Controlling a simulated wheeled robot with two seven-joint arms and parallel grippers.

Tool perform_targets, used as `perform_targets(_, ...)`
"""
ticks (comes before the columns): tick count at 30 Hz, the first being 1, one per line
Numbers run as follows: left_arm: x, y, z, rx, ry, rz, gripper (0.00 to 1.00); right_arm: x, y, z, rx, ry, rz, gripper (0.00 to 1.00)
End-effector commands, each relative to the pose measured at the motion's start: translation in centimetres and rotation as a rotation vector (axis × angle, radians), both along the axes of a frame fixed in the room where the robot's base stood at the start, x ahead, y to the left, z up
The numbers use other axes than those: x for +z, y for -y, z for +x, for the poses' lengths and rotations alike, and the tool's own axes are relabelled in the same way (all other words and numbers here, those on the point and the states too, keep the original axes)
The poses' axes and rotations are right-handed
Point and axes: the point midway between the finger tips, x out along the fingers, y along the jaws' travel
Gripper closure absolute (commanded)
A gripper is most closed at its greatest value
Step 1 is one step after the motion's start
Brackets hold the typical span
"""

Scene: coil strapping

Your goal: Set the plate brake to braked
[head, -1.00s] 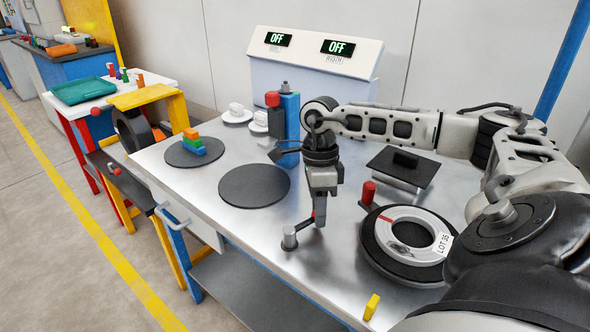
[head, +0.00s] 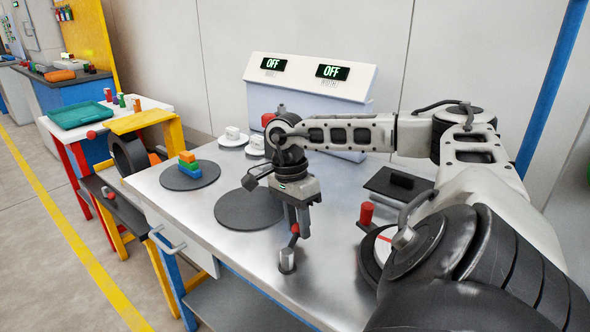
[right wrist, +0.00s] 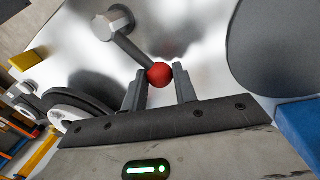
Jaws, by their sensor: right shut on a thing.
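A small lever with a grey post (head: 287,260) stands near the front edge of the steel table. Its thin arm ends in a red ball knob (head: 295,229). My right gripper (head: 297,228) points down and is shut on this knob. In the right wrist view the red knob (right wrist: 159,74) sits between the fingertips (right wrist: 160,78), and the arm runs up-left to the grey post (right wrist: 113,23). No braked or free marking can be read near the lever. My left gripper is out of view.
A bare black disc (head: 249,208) lies just left of the lever. Another disc (head: 190,177) bears coloured blocks. A red-handled post (head: 366,213) and a ring coil (head: 370,255), partly hidden by my arm, are at right. A console (head: 315,84) reading OFF stands behind.

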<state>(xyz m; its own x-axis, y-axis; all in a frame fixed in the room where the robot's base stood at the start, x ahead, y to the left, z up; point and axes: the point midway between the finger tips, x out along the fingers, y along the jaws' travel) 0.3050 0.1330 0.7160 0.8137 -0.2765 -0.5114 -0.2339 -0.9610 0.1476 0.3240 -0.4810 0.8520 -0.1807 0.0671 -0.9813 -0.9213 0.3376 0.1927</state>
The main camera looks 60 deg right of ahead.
Motion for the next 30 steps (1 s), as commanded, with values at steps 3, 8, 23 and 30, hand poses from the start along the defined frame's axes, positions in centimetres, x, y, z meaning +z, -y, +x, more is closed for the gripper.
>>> perform_targets(3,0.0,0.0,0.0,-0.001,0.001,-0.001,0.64,0.1,0.1,0.1,0.008,0.006,-0.002,1.00)
perform_targets(8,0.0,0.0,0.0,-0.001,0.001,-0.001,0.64,0.1,0.1,0.1,0.009,0.006,-0.002,1.00)
perform_targets(23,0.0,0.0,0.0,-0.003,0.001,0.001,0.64,0.1,0.1,0.0,0.007,0.003,-0.002,0.50)
perform_targets(30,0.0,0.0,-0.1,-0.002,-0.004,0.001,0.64,2.6,0.2,0.6,0.006,0.007,0.000,0.50)
